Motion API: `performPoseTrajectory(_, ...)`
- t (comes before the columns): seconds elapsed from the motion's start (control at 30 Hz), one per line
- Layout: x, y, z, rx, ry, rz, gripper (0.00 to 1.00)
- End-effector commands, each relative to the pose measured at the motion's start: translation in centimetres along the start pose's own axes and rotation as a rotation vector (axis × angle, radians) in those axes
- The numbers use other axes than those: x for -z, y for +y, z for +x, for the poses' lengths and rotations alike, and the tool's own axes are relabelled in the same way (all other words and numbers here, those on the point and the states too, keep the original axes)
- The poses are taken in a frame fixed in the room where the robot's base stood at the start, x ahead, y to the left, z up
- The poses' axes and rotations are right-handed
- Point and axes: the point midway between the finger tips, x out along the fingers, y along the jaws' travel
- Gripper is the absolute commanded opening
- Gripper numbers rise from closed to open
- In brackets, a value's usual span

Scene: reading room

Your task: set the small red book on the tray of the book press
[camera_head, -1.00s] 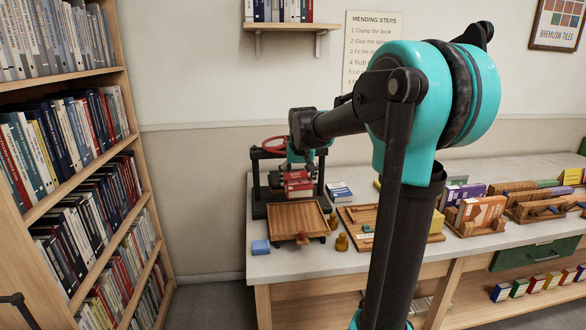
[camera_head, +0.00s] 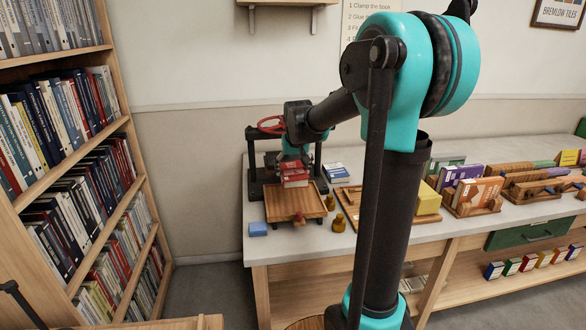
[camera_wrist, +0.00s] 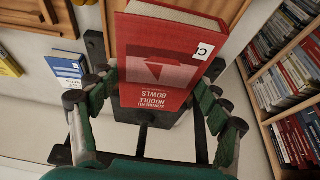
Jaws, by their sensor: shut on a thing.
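My gripper (camera_wrist: 158,92) is shut on the small red book (camera_wrist: 168,50), one finger at each side of it. In the head view the red book (camera_head: 294,176) shows below my gripper (camera_head: 291,160), at the back part of the wooden tray (camera_head: 297,206) of the book press (camera_head: 256,174). The book press has a black frame and a red wheel (camera_head: 271,124). I cannot tell whether the book touches the tray or is just above it. My arm hides part of the press.
A small blue book (camera_head: 258,229) lies left of the tray, and brass weights (camera_head: 338,222) stand to its right. A blue-and-white book (camera_head: 337,173) lies behind them. A bookshelf (camera_head: 128,118) stands at the left. The bench's front left corner is bare.

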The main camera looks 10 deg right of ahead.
Motion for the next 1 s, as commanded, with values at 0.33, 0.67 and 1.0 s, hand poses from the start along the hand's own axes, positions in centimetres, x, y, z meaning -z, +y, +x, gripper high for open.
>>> performPoseTrajectory(0.33,-0.14,0.00,0.34,0.000,0.000,0.000,0.40)
performPoseTrajectory(0.67,-0.37,0.00,0.84,0.000,0.000,0.000,0.40)
performPoseTrajectory(1.0,-0.38,0.00,0.84,0.000,0.000,0.000,0.40)
